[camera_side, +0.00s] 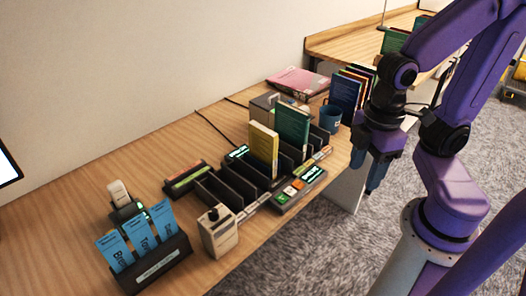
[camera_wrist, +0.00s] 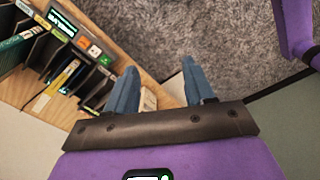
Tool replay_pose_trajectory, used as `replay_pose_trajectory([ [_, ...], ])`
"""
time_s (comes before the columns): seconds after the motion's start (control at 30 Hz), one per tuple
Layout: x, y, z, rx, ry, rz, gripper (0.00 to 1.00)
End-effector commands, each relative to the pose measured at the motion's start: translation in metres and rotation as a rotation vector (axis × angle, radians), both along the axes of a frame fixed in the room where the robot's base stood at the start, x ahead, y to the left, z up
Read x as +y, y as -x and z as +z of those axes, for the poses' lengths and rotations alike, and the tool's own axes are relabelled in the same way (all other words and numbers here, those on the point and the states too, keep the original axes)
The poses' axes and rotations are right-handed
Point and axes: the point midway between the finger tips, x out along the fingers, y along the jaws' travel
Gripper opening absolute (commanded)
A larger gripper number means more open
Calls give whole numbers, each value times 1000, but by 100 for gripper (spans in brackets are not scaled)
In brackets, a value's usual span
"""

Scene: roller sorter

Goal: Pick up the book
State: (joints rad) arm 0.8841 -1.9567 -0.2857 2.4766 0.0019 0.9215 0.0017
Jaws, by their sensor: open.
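A yellow book (camera_side: 263,150) stands upright in a slot of the black sorter (camera_side: 225,192). A green book (camera_side: 292,130) stands upright in another slot, further back. In the wrist view the yellow book (camera_wrist: 63,77) and the green book (camera_wrist: 14,48) show at the left. Several more books (camera_side: 346,92) stand in a row behind the mug. A pink book or folder (camera_side: 299,81) lies flat at the back. I cannot tell which one the task names. My gripper (camera_side: 366,177) is open and empty, off the table's right edge, apart from the books; its two blue fingers (camera_wrist: 158,66) point over the carpet.
A blue mug (camera_side: 331,117) stands near the table's right edge. A panel with lit buttons (camera_side: 298,188) sits at the sorter's front. A beige device (camera_side: 218,231) and a holder with blue cards (camera_side: 150,266) are at the front left. Carpet lies beyond the table edge.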

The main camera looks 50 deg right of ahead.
Motion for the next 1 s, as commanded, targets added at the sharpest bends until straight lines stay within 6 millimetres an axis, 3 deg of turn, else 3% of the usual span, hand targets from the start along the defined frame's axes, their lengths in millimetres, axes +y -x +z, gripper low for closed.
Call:
replay_pose_trajectory([
  [0.17,18,-42,11,2,4,-125,53],
  [0.5,33,-154,29,8,10,-429,53],
  [0.77,15,-241,34,13,13,-661,53],
  [1.0,-25,-313,34,20,16,-874,53],
])
